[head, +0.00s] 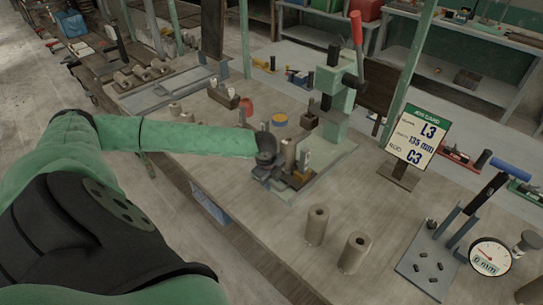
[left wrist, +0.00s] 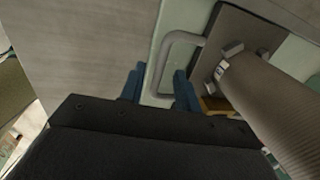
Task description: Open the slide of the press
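The green press (head: 333,105) stands on a pale green base plate on the bench, with a red-gripped lever (head: 356,28) pointing up. A dark slide plate (left wrist: 232,30) bears a brown-grey clay cylinder (left wrist: 275,105) beside a small metal clamp (left wrist: 232,50). A grey U-shaped handle (left wrist: 156,75) sticks out from the slide. My left gripper (left wrist: 160,88) is open, its blue fingers on either side of the handle's bar with gaps visible. In the head view my left gripper (head: 266,165) is at the slide's near-left side, its fingers partly hidden. My right gripper is not in view.
Two hollow clay cylinders (head: 316,225) stand in front of the press. A sign reading L3, 135 mm, C3 (head: 417,138) stands at right. A dial gauge fixture (head: 490,256) is at the lower right. Small blocks and a tray (head: 168,90) lie behind my left arm.

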